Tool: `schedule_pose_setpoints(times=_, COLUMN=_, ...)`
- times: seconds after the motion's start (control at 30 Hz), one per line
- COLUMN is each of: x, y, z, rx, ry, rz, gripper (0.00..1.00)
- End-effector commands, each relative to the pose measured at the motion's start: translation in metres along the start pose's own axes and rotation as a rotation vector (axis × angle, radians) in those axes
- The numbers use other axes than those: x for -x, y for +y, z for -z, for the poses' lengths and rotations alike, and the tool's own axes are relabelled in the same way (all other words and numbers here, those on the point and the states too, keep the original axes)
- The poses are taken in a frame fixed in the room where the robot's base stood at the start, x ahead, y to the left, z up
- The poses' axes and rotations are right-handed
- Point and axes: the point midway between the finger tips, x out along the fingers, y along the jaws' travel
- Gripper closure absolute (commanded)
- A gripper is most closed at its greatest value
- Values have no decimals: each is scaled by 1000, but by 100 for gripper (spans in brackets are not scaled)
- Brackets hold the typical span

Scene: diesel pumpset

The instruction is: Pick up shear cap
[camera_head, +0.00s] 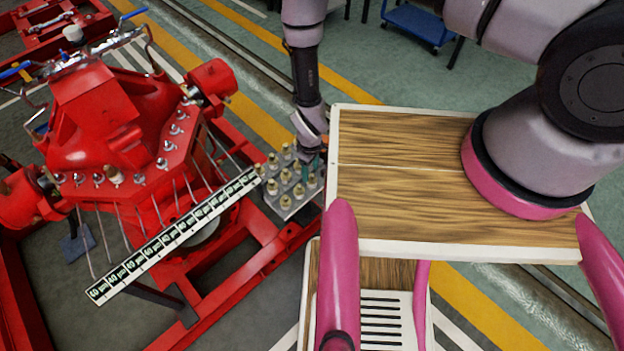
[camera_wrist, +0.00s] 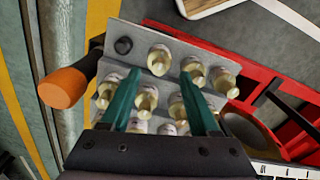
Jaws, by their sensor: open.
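Several shear caps, small brass-coloured caps with pale collars, stand in rows on a grey metal plate (camera_head: 286,210) beside the red pumpset. In the wrist view one shear cap (camera_wrist: 147,97) shows between the fingers, and others stand at the plate's far edge, such as one cap (camera_wrist: 159,58). My gripper (camera_wrist: 160,95) is open, with two green fingers reaching over the plate. In the head view my gripper (camera_head: 308,158) is at the plate's right side, close above the caps. I cannot tell whether the fingers touch any cap. The nearest caps are partly hidden by the fingers and gripper body.
The red pumpset (camera_head: 100,115) fills the left, with a labelled strip (camera_head: 175,235) in front of it. An orange-ended handle (camera_wrist: 62,88) is close to the left finger in the wrist view.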

Motion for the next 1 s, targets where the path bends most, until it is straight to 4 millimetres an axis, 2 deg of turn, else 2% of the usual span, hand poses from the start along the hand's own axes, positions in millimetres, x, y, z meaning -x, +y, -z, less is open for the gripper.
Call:
schedule_pose_setpoints(times=0.2, x=-34, y=2, z=-4, rx=-1, ry=-2, rz=1, gripper=38)
schedule_pose_setpoints(times=0.3, x=-43, y=2, z=-3, rx=0, ry=-1, rz=0, gripper=38)
schedule_pose_setpoints(times=0.57, x=-46, y=3, z=-3, rx=0, ry=-1, rz=0, gripper=38)
schedule_pose_setpoints(times=0.6, x=-46, y=3, z=-3, rx=0, ry=-1, rz=0, gripper=46)
schedule_pose_setpoints(times=0.67, x=-46, y=3, z=-3, rx=0, ry=-1, rz=0, gripper=69)
schedule_pose_setpoints(times=0.73, x=-46, y=3, z=-3, rx=0, ry=-1, rz=0, gripper=96)
schedule_pose_setpoints(times=0.77, x=-46, y=3, z=-3, rx=0, ry=-1, rz=0, gripper=100)
schedule_pose_setpoints(times=1.0, x=-45, y=3, z=-3, rx=0, ry=0, rz=0, gripper=100)
